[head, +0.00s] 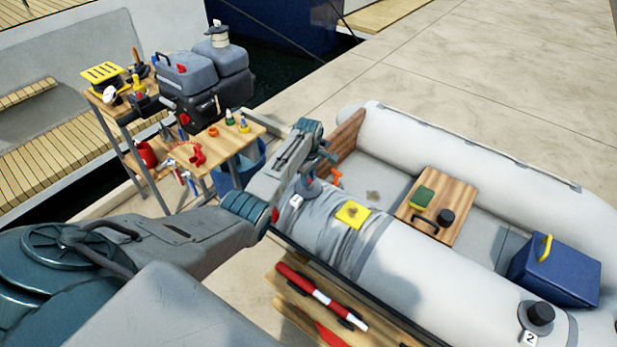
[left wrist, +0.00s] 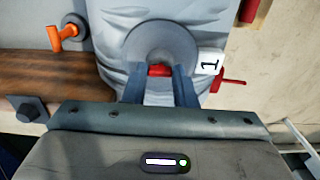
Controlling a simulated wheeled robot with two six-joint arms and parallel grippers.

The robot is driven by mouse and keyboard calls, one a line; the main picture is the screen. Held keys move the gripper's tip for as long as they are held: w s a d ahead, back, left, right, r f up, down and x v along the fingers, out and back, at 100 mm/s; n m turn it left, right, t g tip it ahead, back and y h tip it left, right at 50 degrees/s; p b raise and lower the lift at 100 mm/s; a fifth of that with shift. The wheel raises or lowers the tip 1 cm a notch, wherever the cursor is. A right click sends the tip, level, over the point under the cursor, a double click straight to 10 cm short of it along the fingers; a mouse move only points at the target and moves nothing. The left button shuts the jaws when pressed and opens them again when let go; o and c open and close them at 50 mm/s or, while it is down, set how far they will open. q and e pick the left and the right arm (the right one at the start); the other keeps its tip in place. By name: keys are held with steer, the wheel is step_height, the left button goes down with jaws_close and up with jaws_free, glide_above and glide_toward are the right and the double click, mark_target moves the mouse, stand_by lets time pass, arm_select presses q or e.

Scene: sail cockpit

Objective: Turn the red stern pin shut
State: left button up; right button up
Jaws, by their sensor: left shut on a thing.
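The red stern pin (left wrist: 160,70) shows as a small red piece in the middle of a round grey valve (left wrist: 160,50) on the boat's tube, beside a white tag marked 1 (left wrist: 209,61). My left gripper (left wrist: 160,78) has its two fingers on either side of the red pin, shut on it. The fingers hide parts of the pin. In the head view my left gripper (head: 322,158) reaches down at the stern end of the near tube, over the grey valve (head: 309,188); the pin itself is hidden there. My right gripper is not in view.
An orange handle (head: 336,177) sits close by at the wooden transom (head: 347,134). A yellow pad (head: 352,214) lies on the near tube (head: 420,270). A valve marked 2 (head: 538,316) is farther along. A tool cart (head: 247,134) stands left of the boat.

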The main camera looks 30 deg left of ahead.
arm_select(q)
steer(key=shift+m, duration=0.3)
steer(key=m+p, duration=0.1)
steer(key=m, duration=0.2)
steer(key=shift+r+p, duration=0.1)
steer(key=shift+p, duration=0.3)
steer(key=m+p, duration=0.1)
steer(key=m, duration=0.3)
steer(key=m+p, duration=0.1)
steer(key=m, duration=0.9)
steer(key=o, duration=1)
